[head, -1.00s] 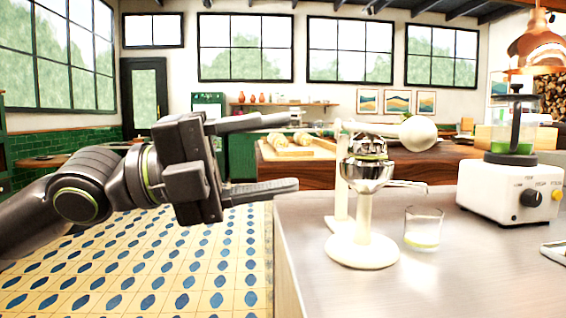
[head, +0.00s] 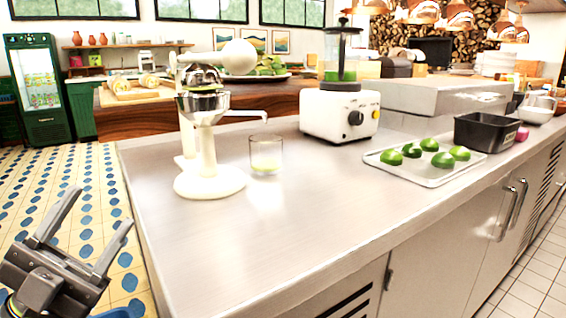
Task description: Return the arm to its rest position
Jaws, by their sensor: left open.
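My left gripper (head: 88,238) is at the lower left of the head view. Its two fingers point up and are spread apart, with nothing between them. It is over the tiled floor, left of the steel counter (head: 290,235) and apart from it. My right gripper is not in view.
On the counter stand a cream citrus press (head: 205,150), a glass (head: 266,155) with a little pale green liquid, a white blender (head: 340,116), a tray (head: 430,177) with several green pieces, and a black bin (head: 487,132). The counter's front left is bare.

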